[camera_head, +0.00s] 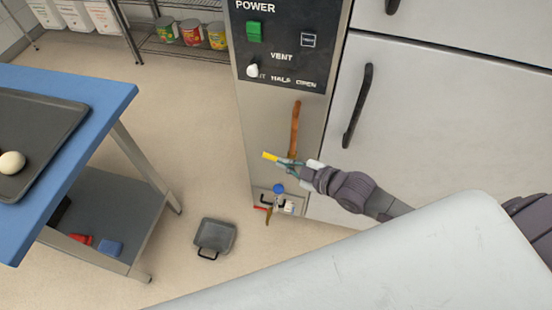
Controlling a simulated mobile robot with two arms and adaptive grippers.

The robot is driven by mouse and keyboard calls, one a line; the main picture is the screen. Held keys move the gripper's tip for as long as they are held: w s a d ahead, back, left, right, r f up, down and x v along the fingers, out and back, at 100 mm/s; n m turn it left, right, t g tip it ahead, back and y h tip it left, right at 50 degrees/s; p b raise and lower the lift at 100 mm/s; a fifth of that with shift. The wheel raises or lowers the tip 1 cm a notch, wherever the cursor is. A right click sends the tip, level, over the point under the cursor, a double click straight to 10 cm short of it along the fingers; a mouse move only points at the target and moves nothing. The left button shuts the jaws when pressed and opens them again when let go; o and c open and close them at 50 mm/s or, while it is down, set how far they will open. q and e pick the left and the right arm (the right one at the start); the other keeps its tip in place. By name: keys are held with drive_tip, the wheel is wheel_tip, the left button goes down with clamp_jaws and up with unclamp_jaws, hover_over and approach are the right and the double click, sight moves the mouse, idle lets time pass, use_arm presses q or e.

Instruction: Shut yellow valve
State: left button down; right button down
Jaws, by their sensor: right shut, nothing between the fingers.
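The yellow valve handle (270,156) shows at the lower end of a copper-coloured pipe (295,128) on the oven's narrow front panel. It is a short bar pointing left and slightly up. My right gripper (288,164) comes in from the right and is shut and empty. Its fingertips are right at the inner end of the yellow handle and hide the valve body. I cannot tell whether they touch it. My left gripper is not in view.
Below the gripper are a blue knob (278,188) and a red lever (262,208) close to the panel. A control panel (282,45) is above. A blue table (100,98) stands left, and a grey pan (215,236) lies on the floor. Open floor lies between.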

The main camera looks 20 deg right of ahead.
sight(267, 156)
drive_tip(key=w+f, duration=0.2)
drive_tip(key=w+a+f, duration=0.1)
drive_tip(key=w, duration=0.1)
drive_tip(key=shift+w+a+f, duration=0.15)
drive_tip(key=shift+f, duration=0.2)
drive_tip(key=shift+w+f+b, duration=0.3)
drive_tip(key=shift+w+f, duration=0.05)
drive_tip(key=shift+f, duration=0.1)
